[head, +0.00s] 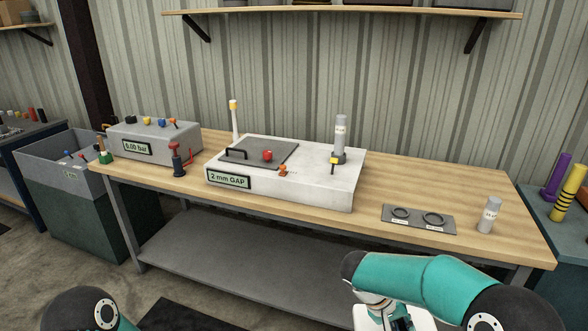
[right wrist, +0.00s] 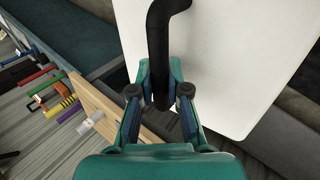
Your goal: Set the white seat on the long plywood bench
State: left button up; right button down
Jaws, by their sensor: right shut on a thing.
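The white seat (right wrist: 230,60) is a flat white panel with a black curved handle (right wrist: 158,45) in the right wrist view. My right gripper (right wrist: 160,90) is shut on that handle, its fingers either side of it. In the head view only a small part of the seat (head: 366,318) shows at the bottom edge, below my right forearm and in front of the bench. The long plywood bench (head: 465,180) crosses the head view, with a pale wood top on a grey frame. My left gripper is out of view; only part of my left arm shows at bottom left.
On the bench stand a white block (head: 325,185) marked "2 mm GAP", a grey box (head: 150,140) marked "0.00 bar", a dark plate with two rings (head: 420,218) and a grey cylinder (head: 489,215). Bare wood shows right of the block. A shelf (head: 350,13) hangs above.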

aim_at(413, 185)
jog(key=z, duration=0.05)
jog(key=i, duration=1)
jog(key=u, duration=0.1)
